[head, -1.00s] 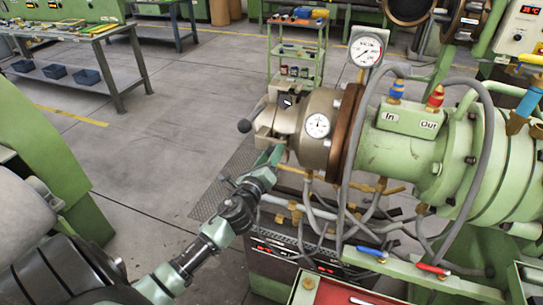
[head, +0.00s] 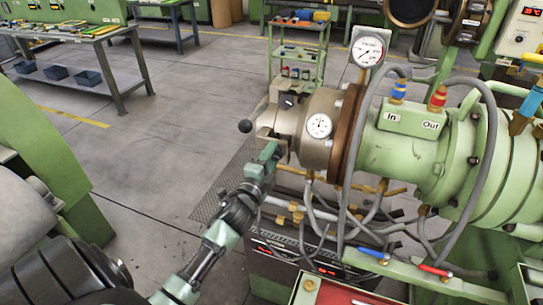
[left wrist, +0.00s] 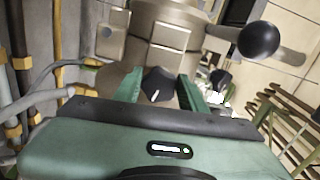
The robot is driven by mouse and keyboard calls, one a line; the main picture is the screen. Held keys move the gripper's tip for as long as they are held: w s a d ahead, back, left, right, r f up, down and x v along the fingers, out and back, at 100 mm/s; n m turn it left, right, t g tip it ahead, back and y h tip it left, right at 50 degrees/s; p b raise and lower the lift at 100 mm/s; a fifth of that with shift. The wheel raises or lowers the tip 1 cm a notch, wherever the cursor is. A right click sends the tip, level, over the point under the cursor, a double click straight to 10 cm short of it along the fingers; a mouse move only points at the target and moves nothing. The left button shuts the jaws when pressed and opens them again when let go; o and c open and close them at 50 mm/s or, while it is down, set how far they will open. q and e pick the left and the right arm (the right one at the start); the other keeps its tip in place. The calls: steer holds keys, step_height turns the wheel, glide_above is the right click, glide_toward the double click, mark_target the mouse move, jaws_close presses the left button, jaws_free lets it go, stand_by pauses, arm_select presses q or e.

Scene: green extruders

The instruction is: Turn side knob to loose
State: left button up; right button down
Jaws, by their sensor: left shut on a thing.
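The extruder's metal head (head: 322,105) stands right of centre in the head view. My left gripper (head: 270,152) is at the near lower side of its front end. In the left wrist view the side knob (left wrist: 158,84) is black with a white pointer line. It sits between the two green fingers of my left gripper (left wrist: 160,90), which is shut on it. The pointer line is slightly tilted from upright in that view. In the head view the side knob is hidden by the gripper. My right gripper is not in view.
A ball-ended lever (head: 245,126) sticks out left of the head, and its black ball (left wrist: 259,40) is at upper right in the wrist view. Hoses and brass fittings (head: 297,213) hang below. A dial gauge (head: 368,51) stands above. Open floor lies to the left.

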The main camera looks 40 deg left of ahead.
arm_select(q)
steer(key=n, duration=0.5)
steer(key=n+p, duration=0.1)
steer(key=n, duration=0.2)
steer(key=shift+f+n, duration=0.3)
steer(key=shift+d, duration=0.1)
stand_by(0.4)
steer(key=o, duration=1.4)
steer(key=shift+c, duration=0.2)
steer(key=b+v, duration=0.2)
steer(key=v, duration=0.5)
steer(key=shift+s, duration=0.4)
